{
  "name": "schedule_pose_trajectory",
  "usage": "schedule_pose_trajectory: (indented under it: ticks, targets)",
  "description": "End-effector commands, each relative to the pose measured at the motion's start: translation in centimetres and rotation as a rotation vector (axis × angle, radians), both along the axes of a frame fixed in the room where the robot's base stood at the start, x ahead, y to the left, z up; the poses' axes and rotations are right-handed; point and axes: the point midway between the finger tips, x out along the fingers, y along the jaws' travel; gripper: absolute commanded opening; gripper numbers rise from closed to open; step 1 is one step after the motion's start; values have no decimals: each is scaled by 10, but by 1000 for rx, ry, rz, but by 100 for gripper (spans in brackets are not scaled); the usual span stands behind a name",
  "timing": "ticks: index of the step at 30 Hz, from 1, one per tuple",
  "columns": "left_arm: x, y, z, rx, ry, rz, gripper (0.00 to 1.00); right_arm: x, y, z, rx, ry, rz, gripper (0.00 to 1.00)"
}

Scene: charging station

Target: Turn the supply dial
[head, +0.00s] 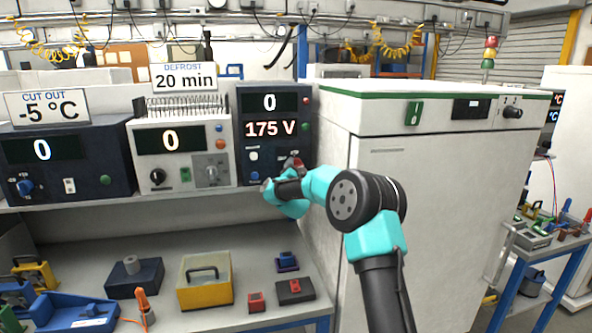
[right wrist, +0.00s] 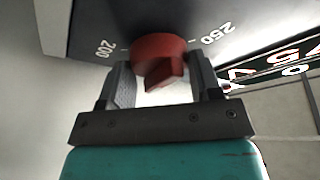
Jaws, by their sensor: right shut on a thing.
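The red supply dial (head: 296,163) sits low on the right part of the tall dark unit (head: 244,130), whose displays read 0 and 175 V. In the right wrist view the red dial (right wrist: 160,48) has scale marks 200 and 250 around it. My right gripper (head: 287,172) is at the dial, partly hiding it in the head view. In the right wrist view its fingers (right wrist: 161,76) stand on either side of the dial, shut on it. My left gripper is not in view.
A dark unit (head: 62,150) under a -5 °C card and a white unit (head: 183,142) under a 20 min card stand to the left. A large white cabinet (head: 430,190) is close on the right. A yellow box (head: 205,283) and other items lie on the lower shelf.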

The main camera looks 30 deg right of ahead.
Motion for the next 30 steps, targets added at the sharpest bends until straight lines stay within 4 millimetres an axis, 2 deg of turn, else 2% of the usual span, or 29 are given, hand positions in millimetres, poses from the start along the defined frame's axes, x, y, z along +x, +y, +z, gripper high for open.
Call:
schedule_pose_trajectory:
  ticks: [9,23,24,30]
  targets:
    - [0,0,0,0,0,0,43,0,0,0,135,-42,0,34]
    - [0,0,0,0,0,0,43,0,0,0,154,-47,1,34]
    - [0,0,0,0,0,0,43,0,0,0,154,-47,1,62]
    - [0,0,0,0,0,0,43,0,0,0,154,-48,0,81]
